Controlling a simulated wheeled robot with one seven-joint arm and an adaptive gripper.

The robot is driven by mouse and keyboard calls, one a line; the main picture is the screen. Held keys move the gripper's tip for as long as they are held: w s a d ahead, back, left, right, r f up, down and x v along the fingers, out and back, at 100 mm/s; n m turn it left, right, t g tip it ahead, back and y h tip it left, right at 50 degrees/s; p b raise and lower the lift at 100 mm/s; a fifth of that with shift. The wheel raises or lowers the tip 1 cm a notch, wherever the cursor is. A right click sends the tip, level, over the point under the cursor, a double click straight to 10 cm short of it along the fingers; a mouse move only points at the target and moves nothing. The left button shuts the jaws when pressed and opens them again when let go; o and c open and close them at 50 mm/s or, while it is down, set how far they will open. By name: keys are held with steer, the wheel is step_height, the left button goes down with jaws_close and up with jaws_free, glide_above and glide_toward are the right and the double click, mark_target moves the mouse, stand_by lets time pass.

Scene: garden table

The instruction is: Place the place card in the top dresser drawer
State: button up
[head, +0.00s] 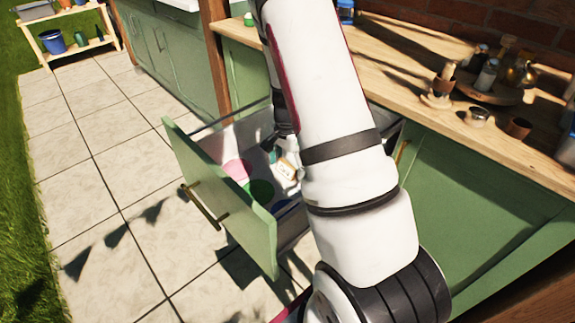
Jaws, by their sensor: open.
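The top dresser drawer (228,206) is pulled out, with its green front and brass handle toward the left. A small cream-white piece with a tan edge, apparently the place card (287,168), lies inside the drawer, tilted. My gripper (272,147) is over the drawer, pointing down just above and left of the card. It is open, and the card looks apart from its fingers. My white arm crosses the middle of the picture and hides the drawer's right part and some of the gripper.
A pink round thing (237,170) and a green round thing (260,191) are also in the drawer. The wooden worktop (420,65) carries a round tray (497,92) with bottles, and small cups. Paved floor (110,200) is free at left.

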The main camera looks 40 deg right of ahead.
mark_target(287, 164)
step_height(287, 164, up, 12)
steer(key=p, duration=0.4)
steer(key=s+a+r+n+y, duration=0.1)
steer(key=s+a+r+n, duration=0.35)
steer(key=a+r, duration=0.3)
steer(key=s+a+r+n+y, duration=0.1)
steer(key=s+a+r+n, duration=0.2)
steer(key=s+a+r, duration=0.35)
steer(key=s+a+r+n, duration=0.2)
steer(key=s+n, duration=0.1)
steer(key=s, duration=0.3)
steer(key=s+a+r+n+h, duration=0.1)
steer(key=s+a+r+n, duration=0.1)
steer(key=s, duration=0.4)
steer(key=s+a+r+n+h, duration=0.1)
steer(key=s+a+r+n, duration=0.1)
steer(key=s+n, duration=0.3)
steer(key=shift+s+a+t, duration=0.4)
steer(key=shift+s+a, duration=0.25)
step_height(287, 164, up, 21)
steer(key=t+p, duration=0.3)
steer(key=p, duration=1.5)
steer(key=shift+a+f, duration=0.15)
steer(key=shift+a, duration=0.1)
